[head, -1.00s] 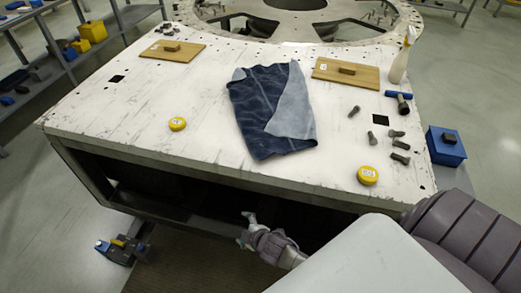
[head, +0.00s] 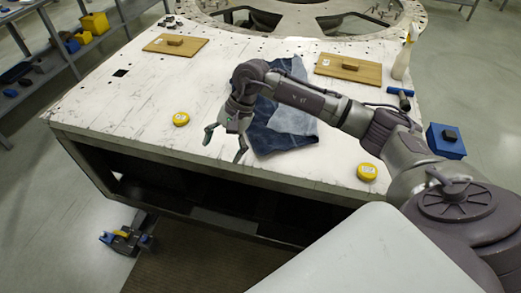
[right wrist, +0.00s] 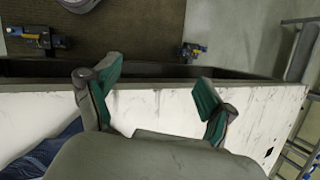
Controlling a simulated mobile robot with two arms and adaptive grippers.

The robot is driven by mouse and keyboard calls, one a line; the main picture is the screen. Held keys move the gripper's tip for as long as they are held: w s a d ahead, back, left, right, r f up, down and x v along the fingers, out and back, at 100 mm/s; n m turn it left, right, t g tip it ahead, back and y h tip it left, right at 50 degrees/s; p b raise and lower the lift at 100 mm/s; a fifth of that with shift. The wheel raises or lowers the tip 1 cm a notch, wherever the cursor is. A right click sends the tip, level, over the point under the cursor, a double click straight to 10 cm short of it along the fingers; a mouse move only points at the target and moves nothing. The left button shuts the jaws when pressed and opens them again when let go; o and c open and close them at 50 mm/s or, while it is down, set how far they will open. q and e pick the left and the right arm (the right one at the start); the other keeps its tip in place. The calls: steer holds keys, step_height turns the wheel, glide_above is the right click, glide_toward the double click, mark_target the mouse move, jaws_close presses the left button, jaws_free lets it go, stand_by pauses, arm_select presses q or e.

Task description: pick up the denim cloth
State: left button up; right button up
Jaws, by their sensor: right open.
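The denim cloth (head: 290,122) lies folded on the white table plate, dark blue with a lighter grey-blue part. My right arm crosses over it and hides much of it. My right gripper (head: 225,143) is open and empty above the table, just left of the cloth near the front edge. In the right wrist view the open fingers (right wrist: 159,92) point toward the table's edge, and a corner of the cloth (right wrist: 42,152) shows at lower left. My left gripper is not in view.
Yellow round tins lie left (head: 181,119) and right (head: 367,172) on the plate (head: 110,110). A blue box (head: 446,143) is beyond the right edge. The front left of the plate is clear.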

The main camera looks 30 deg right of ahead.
steer(key=d+r+n+h, duration=0.25)
steer(key=d+h, duration=0.25)
steer(key=d, duration=0.7)
steer(key=shift+m, duration=0.25)
step_height(320, 180, down, 8)
steer(key=b, duration=0.5)
steer(key=shift+s+a+f+b, duration=0.1)
steer(key=shift+f+b, duration=0.05)
steer(key=shift+b, duration=0.15)
steer(key=shift+f+b, duration=0.4)
